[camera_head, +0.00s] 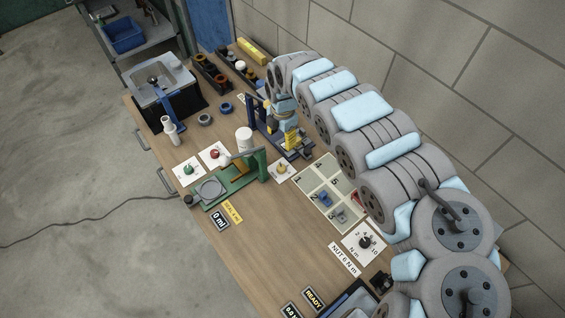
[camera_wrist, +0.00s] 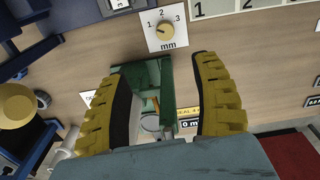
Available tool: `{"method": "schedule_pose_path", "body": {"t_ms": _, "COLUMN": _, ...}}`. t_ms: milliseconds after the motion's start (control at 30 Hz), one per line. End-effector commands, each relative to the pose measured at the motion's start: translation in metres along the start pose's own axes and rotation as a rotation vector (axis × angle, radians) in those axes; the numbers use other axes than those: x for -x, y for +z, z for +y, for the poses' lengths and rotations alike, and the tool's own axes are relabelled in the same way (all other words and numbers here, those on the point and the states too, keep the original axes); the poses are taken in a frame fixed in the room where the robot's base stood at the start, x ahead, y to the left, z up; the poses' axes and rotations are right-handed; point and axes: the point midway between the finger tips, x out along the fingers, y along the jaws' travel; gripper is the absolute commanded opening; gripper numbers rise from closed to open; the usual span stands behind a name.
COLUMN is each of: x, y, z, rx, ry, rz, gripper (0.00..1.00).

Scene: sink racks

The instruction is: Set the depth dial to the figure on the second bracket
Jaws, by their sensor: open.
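The depth dial (camera_wrist: 166,29) is a yellow knob on a white plate marked 1, 2, 3 and mm. A dark mark shows on its left part, towards the 1, but its exact setting is too small to read. In the head view the dial (camera_head: 282,169) lies left of the numbered tray. My gripper (camera_wrist: 163,68) has two yellow ribbed fingers spread apart with nothing between them. The dial is beyond the fingertips, at the top of the wrist view. Small blue and grey pieces, possibly brackets, lie in the tray; I cannot read any figure on them.
The pale numbered tray (camera_head: 327,171) is right of the dial. A green stand (camera_head: 238,180) and a blue stand (camera_head: 256,113) are close by. Red (camera_head: 215,154) and green (camera_head: 188,169) knobs sit on plates at left.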

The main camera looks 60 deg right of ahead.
Motion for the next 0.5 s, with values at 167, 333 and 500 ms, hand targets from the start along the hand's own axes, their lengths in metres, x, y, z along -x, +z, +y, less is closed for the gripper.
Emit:
{"method": "schedule_pose_path", "body": {"t_ms": 167, "x": -0.001, "y": -0.009, "z": -0.004, "rx": 0.019, "ry": -0.029, "rz": -0.011, "gripper": 0.65}}
{"method": "schedule_pose_path", "body": {"t_ms": 333, "x": -0.016, "y": -0.008, "z": -0.004, "rx": 0.017, "ry": -0.026, "rz": -0.011, "gripper": 0.65}}
{"method": "schedule_pose_path", "body": {"t_ms": 500, "x": -0.038, "y": -0.009, "z": -0.004, "rx": 0.018, "ry": -0.026, "rz": -0.008, "gripper": 0.65}}
